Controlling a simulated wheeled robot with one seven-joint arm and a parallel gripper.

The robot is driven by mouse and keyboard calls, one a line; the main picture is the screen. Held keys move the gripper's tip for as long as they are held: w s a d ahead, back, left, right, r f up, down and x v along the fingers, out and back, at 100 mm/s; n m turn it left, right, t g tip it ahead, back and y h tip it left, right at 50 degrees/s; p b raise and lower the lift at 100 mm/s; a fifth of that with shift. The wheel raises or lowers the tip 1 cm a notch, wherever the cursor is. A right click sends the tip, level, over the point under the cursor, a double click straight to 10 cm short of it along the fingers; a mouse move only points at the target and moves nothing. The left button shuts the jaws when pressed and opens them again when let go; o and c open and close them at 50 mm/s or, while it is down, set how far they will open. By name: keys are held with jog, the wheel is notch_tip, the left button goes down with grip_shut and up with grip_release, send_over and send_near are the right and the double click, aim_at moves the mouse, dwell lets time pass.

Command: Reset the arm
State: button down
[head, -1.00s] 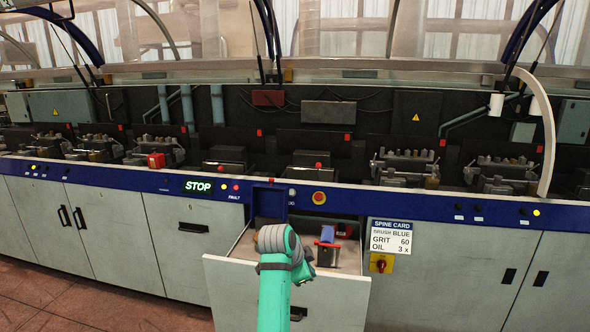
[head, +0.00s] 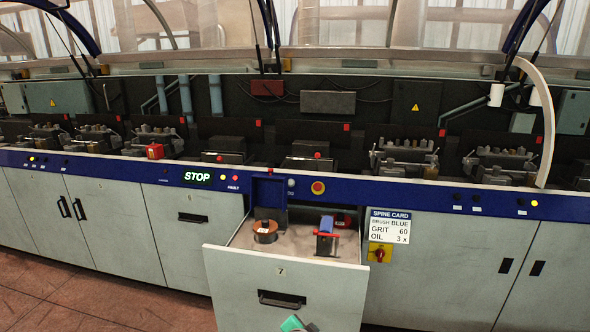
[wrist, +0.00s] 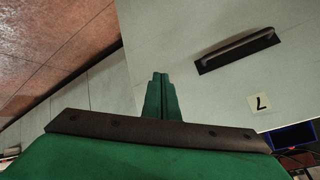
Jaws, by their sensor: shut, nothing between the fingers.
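My gripper (wrist: 162,97) shows in the wrist view with its two green fingers together and nothing between them. It is in front of the pale front of the open drawer (wrist: 215,75), beside the black handle and the number 7 label. In the head view only a small teal piece of my arm (head: 292,323) shows at the bottom edge, below the drawer handle (head: 282,299).
The drawer (head: 235,270) stands pulled out and holds a copper-brown round spool (head: 265,231) and a blue and red tool (head: 327,238). A long machine with a blue rail (head: 120,166), a lit STOP sign (head: 197,177) and a spine card (head: 390,226) lies behind. Brown floor (head: 90,300) is clear at left.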

jog(key=s+a+f+n+t+y, duration=0.1)
jog(key=s+f+n+t, duration=0.15)
jog(key=s+f, duration=0.7)
jog(key=s+a+f+n+t+y, duration=0.15)
jog(key=s+n, duration=0.25)
jog(key=s, duration=1.3)
jog(key=s+a+r+n+t, duration=0.1)
jog(key=s+r, duration=0.4)
jog(key=s, duration=0.3)
jog(key=s+a+r+n+y, duration=0.1)
jog(key=s+r, duration=0.5)
jog(key=s, duration=0.3)
jog(key=s+a+r+n+t, duration=0.1)
jog(key=s+r+n, duration=0.1)
jog(key=s+r, duration=0.4)
jog(key=shift+s+t, duration=0.3)
jog(key=shift+s, duration=1.3)
jog(key=shift+a+y, duration=0.1)
jog(key=shift+y, duration=0.15)
